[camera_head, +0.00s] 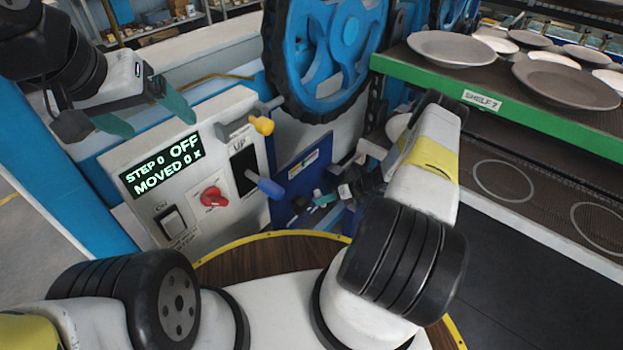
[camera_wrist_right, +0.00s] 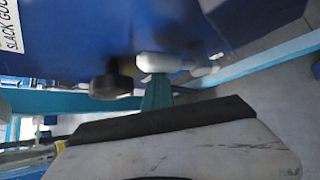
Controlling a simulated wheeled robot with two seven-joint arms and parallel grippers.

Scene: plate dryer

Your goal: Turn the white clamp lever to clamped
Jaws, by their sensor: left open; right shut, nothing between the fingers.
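In the right wrist view, a white rounded lever end (camera_wrist_right: 158,62) stands out from a blue panel, with a pale shaft running right from it. The teal fingers of my right gripper (camera_wrist_right: 157,93) are shut and empty, with their tips right at the lever end; I cannot tell if they touch it. In the head view my right gripper (camera_head: 320,197) is low in front of the blue panel, and the lever is hard to make out there. My left gripper (camera_head: 147,117) is open and empty, above the white control box's display.
A dark knob (camera_wrist_right: 113,83) is beside the lever end. A blue wheel (camera_head: 335,50) rises behind. A green-edged shelf (camera_head: 480,95) with plates is at right.

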